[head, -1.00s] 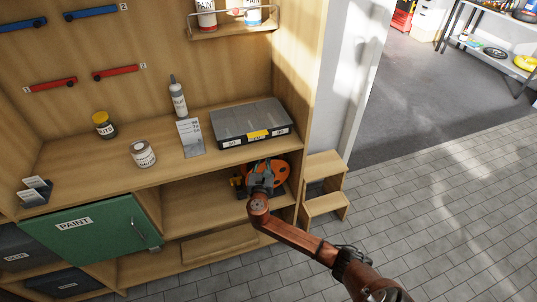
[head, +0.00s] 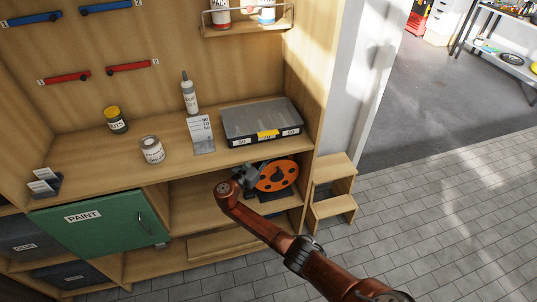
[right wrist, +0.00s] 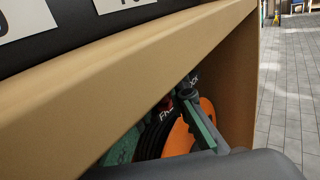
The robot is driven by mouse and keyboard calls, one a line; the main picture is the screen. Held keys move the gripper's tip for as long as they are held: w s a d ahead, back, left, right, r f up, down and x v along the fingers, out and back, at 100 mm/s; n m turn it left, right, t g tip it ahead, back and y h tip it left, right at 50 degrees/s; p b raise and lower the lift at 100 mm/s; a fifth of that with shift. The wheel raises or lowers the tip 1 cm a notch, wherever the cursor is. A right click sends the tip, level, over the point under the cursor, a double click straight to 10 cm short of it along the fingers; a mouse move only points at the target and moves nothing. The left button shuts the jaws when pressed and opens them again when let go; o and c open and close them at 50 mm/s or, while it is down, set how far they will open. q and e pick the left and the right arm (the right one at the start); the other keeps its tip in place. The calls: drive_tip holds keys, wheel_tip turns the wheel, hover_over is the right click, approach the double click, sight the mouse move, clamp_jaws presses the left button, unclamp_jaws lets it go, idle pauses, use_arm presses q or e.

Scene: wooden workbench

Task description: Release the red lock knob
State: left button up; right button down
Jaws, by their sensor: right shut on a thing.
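A device with an orange holed disc (head: 277,176) and a dark stand sits in the open shelf under the bench top. The disc also shows in the right wrist view (right wrist: 180,138), partly covered. My right gripper (head: 247,181) is at the left side of the disc, inside the shelf opening. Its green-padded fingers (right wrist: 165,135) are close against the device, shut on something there. A small red patch (right wrist: 166,103) shows near the fingers. The red lock knob cannot be made out clearly; the gripper and the shelf edge hide that part. My left gripper is out of view.
The bench top edge (right wrist: 120,85) runs just above my right gripper. A black case (head: 262,121) stands on the bench top above. The shelf's side wall and a wooden step stool (head: 333,185) are to the right. A green PAINT door (head: 100,228) is at the left.

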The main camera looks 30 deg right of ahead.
idle(0.3)
drive_tip(key=c, duration=1.8)
unclamp_jaws()
drive_tip(key=shift+c, duration=0.2)
drive_tip(key=v, duration=1.2)
drive_tip(key=shift+w, duration=0.1)
